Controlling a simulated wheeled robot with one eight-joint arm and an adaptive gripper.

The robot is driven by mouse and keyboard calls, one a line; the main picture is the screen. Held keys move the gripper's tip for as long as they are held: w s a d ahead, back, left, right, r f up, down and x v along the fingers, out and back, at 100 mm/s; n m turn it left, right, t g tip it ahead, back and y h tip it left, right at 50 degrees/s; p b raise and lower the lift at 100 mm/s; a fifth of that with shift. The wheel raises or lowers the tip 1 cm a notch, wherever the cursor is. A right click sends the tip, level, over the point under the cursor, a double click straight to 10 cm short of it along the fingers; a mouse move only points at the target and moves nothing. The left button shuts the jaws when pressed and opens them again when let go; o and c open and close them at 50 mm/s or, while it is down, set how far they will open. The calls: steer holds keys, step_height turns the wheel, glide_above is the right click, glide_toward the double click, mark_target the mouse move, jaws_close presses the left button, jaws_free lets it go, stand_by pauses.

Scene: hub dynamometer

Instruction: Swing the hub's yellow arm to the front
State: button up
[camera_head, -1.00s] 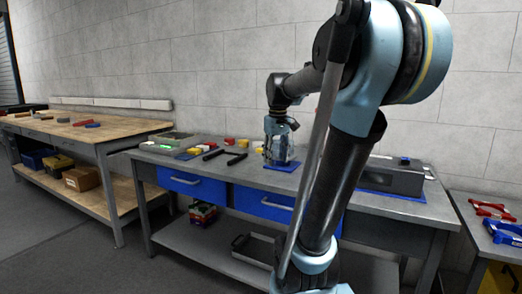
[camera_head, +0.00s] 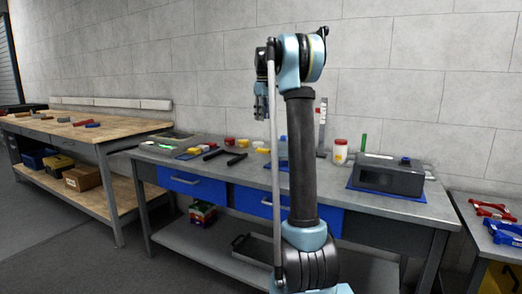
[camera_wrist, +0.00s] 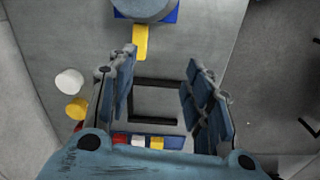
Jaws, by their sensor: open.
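The hub (camera_wrist: 148,8) shows at the top edge of the wrist view as a blue-grey round body on a blue mat (camera_wrist: 172,13). Its yellow arm (camera_wrist: 140,42) sticks out from it toward the picture's bottom, close to the left fingertip. In the head view my own arm hides most of the hub; a bit of yellow (camera_head: 263,150) shows left of it. My gripper (camera_head: 261,108) is raised above the bench, pointing down. In the wrist view its fingers (camera_wrist: 162,62) are open and apart, with nothing between them but bench surface and dark bars lower down.
Small coloured pieces (camera_wrist: 138,141) lie nearby. A jar (camera_head: 340,152), an upright grey piece (camera_head: 322,128) and a dark grey box (camera_head: 390,174) stand right. A wooden bench (camera_head: 75,130) stands left.

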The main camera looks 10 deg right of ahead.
steer(key=w+n, duration=0.1)
steer(key=w, duration=0.5)
step_height(320, 180, down, 18)
steer(key=shift+r, duration=0.1)
stand_by(0.4)
steer(key=shift+c, duration=0.6)
jaws_close()
